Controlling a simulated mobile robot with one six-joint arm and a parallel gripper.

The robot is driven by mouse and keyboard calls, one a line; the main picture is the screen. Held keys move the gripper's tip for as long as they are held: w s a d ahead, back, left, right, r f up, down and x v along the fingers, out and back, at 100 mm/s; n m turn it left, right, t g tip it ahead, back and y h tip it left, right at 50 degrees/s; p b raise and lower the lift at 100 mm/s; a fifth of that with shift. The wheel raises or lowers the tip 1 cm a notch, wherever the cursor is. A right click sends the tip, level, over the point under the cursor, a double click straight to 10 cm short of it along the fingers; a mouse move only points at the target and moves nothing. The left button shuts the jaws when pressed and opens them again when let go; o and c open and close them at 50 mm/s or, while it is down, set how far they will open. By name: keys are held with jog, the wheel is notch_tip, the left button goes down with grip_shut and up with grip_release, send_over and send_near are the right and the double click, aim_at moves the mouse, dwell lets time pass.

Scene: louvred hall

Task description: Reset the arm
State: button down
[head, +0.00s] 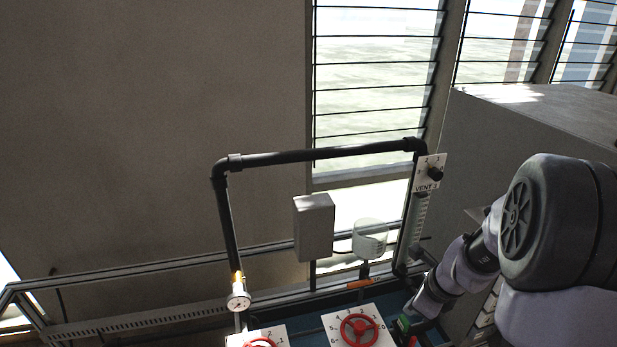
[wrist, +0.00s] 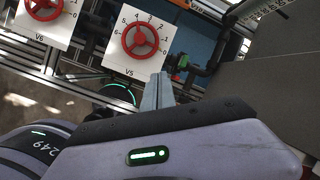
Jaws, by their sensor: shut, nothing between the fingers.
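My arm comes in from the right in the head view and reaches down to the lower edge. In the wrist view my gripper (wrist: 158,80) shows as pale grey-blue fingers, closed together with nothing between them. The fingers are just below the V5 panel (wrist: 127,66) in the picture. That panel carries a red handwheel (wrist: 141,39). I cannot tell the exact gap between fingers and panel. The fingers cannot be made out clearly in the head view.
Red handwheels (head: 359,330) on white dial plates line the bench front. A dark pipe (head: 310,156) arches above, with a gauge (head: 238,301) and the VENT 3 plate (head: 428,174). A large grey block (head: 520,125) is at right.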

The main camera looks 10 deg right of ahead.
jog(key=s+a+f+n+b, duration=0.2)
jog(key=a+n+b, duration=0.55)
jog(key=a, duration=0.25)
jog(key=s+a+f+n+b, duration=0.5)
jog(key=s+a+n+b, duration=0.1)
jog(key=b, duration=0.4)
jog(key=s+a+f+n+t+y+b, duration=0.1)
jog(key=s+a+f+n+b, duration=0.4)
jog(key=s+a+n+b, duration=0.2)
jog(key=s+n+b, duration=0.2)
jog(key=shift+s+t+b, duration=0.3)
jog(key=shift+b, duration=0.05)
jog(key=shift+n, duration=0.25)
